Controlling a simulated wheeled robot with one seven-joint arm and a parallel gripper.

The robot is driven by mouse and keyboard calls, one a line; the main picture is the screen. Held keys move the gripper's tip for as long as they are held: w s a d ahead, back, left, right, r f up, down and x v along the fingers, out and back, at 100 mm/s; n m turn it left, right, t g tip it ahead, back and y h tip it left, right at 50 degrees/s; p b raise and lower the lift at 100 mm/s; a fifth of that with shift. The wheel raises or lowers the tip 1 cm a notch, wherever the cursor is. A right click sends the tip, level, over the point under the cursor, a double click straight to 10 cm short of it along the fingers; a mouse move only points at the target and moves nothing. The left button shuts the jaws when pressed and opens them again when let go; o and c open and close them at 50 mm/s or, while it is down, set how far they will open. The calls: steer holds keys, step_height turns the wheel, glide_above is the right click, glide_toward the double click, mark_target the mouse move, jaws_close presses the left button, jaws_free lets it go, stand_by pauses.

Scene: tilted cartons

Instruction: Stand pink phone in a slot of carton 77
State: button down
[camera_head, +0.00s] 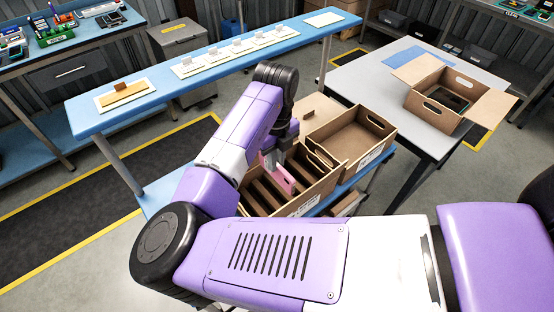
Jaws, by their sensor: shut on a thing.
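A pink phone (280,176) is held upright on edge in my gripper (270,160), which is shut on it. It is at or just over a slotted carton (315,192) in the middle of the view; I cannot tell how far its lower edge is inside a slot. That carton has several brown dividers and stands tilted on a blue-edged stand. My arm hides part of the slotted carton's left side.
An open carton (437,98) with dark devices inside stands on the grey table (352,84) at right. A long blue bench (150,97) with white trays runs behind. A workbench with colored racks (52,38) is at top left.

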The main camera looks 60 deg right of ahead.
steer(key=shift+f, duration=0.15)
steer(key=shift+f+b, duration=4.25)
steer(key=shift+f, duration=1.55)
steer(key=shift+f, duration=0.25)
steer(key=c, duration=1.3)
jaws_free()
steer(key=shift+c, duration=0.2)
step_height(320, 180, up, 8)
steer(key=shift+f+b, duration=0.1)
steer(key=shift+b, duration=0.5)
